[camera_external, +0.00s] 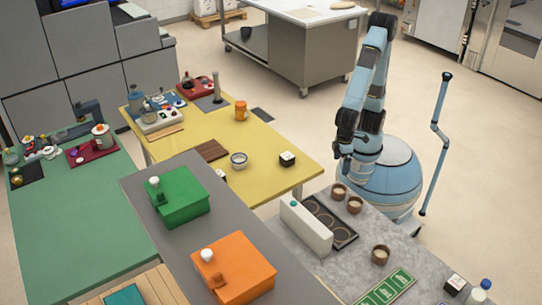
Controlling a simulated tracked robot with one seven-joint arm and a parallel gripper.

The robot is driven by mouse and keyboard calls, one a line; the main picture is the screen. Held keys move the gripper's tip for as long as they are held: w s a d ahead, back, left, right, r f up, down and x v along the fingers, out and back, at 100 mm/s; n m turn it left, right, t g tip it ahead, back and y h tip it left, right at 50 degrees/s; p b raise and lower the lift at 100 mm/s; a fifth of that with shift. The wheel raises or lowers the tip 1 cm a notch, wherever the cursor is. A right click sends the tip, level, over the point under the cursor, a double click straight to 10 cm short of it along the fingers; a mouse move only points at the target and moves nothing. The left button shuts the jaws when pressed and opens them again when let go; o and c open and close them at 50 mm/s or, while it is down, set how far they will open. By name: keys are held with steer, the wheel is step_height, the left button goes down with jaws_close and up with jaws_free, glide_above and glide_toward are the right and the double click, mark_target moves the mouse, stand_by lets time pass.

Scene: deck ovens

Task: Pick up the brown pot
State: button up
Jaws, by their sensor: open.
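Three small brown pots with pale contents stand upright on the grey stone counter (321,264) at the lower right. One brown pot (339,193) is near the counter's far edge, and a second brown pot (354,205) is just right of it. A third brown pot (380,254) stands apart, closer to the camera. I cannot tell which one the task means. My gripper (340,156) hangs above and beyond the two far pots, pointing down. It is open and looks empty; its fingers are small and dark here.
A dark tray with round wells (329,221) and a white upright box (305,226) stand left of the pots. A green patterned mat (388,286) lies in front. A bottle (480,291) stands at the right. The yellow table (265,140) is left of my arm.

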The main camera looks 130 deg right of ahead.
mark_target(339, 189)
steer(key=f, duration=1)
steer(key=a+f, duration=0.1)
steer(key=f, duration=0.4)
steer(key=shift+w+a, duration=0.1)
steer(key=c, duration=1.2)
